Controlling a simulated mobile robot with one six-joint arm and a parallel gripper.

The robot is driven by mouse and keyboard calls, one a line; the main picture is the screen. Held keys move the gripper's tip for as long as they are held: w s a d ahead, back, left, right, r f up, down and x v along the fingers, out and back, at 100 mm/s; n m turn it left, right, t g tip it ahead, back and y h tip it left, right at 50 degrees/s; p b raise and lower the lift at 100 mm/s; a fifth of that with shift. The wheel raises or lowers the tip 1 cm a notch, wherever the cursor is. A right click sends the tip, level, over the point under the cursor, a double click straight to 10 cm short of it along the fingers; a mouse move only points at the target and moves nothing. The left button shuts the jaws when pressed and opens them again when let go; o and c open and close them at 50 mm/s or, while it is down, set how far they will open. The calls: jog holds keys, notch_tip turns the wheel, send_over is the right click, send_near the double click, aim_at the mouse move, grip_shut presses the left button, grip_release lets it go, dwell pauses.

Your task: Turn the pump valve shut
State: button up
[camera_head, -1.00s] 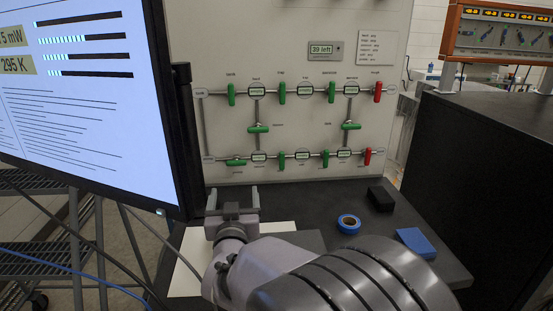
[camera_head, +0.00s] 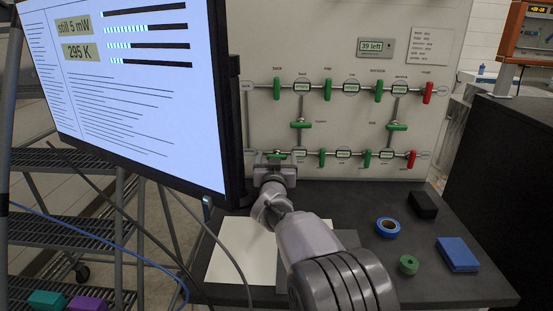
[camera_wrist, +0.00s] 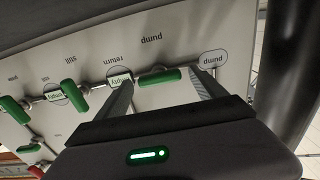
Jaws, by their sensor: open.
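The panel's pump valve (camera_wrist: 160,76) has a green bar handle lying roughly along its pipe, between the round pump label (camera_wrist: 213,59) and the return display (camera_wrist: 119,79) in the upside-down wrist view. In the head view the pump valve (camera_head: 277,153) is at the lower left of the panel, partly covered by my gripper (camera_head: 274,165). My gripper in the wrist view (camera_wrist: 164,88) is open, with one finger on each side of the green handle. I cannot tell whether the fingers touch it.
A large monitor (camera_head: 130,90) stands close left of my arm. Other green and red valve handles line the panel (camera_head: 340,60). Blue tape (camera_head: 387,228), green tape (camera_head: 408,264), a black block (camera_head: 423,205) and a blue pad (camera_head: 458,254) lie on the dark bench (camera_head: 440,290).

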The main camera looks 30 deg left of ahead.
jog(key=c, duration=1.4)
jog(key=shift+o, duration=0.2)
jog(key=shift+f+m+b, duration=0.15)
jog(key=shift+m+b, duration=0.15)
jog(key=shift+b, duration=0.15)
jog(key=m+b, duration=0.3)
jog(key=shift+f, duration=0.15)
jog(key=m+b, duration=0.4)
jog(key=m, duration=0.1)
jog(key=shift+d, duration=0.1)
jog(key=m+b, duration=0.2)
jog(key=m, duration=0.3)
jog(key=shift+w, duration=0.1)
jog(key=m+b, duration=0.2)
jog(key=m, duration=0.2)
jog(key=shift+d, duration=0.1)
jog(key=shift+m, duration=0.3)
